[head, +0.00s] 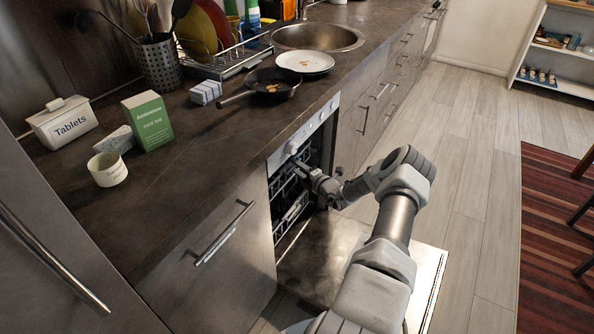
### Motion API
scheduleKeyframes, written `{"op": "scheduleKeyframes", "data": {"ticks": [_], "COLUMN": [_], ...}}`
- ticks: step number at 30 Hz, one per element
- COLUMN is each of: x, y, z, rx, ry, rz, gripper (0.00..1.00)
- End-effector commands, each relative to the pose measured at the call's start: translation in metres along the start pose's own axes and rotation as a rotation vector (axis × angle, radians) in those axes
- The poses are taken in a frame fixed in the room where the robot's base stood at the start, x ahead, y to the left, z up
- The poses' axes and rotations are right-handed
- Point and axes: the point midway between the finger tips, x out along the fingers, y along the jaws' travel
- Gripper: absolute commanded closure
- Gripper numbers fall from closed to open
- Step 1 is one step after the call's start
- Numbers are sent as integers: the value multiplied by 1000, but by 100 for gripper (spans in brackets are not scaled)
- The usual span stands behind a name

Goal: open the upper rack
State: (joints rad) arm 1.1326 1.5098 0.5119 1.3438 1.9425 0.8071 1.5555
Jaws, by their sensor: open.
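The dishwasher stands open under the counter, with its door (335,255) folded down flat near the floor. The upper rack (283,182) is a wire rack inside the dishwasher's opening, just below the control panel (290,150). A lower rack (291,215) shows beneath it. My gripper (303,168) is open at the front of the upper rack, at the dishwasher's mouth. Whether the fingers touch the rack or straddle its rim is too small to tell. My gripper and wrist hide the right part of both racks.
The counter edge (240,175) runs just above the dishwasher. A frying pan (262,87), a white plate (305,62) and a sink (318,37) are on the counter. A drawer handle (224,232) sticks out left of the opening. The floor (470,170) to the right is clear.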

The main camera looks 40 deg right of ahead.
Motion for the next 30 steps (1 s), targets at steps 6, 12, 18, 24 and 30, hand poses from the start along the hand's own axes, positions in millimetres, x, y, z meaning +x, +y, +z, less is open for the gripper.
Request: {"op": "scheduleKeyframes", "data": {"ticks": [6,12,18,24,30], "x": [4,3,3,2,2], "y": [1,1,-1,-3,-4], "z": [0,0,0,0,0], "rx": [0,0,1,1,1], "ry": [0,0,0,0,0], "rz": [1,1,-2,-6,-9], "gripper": [58,74,100,100,100]}}
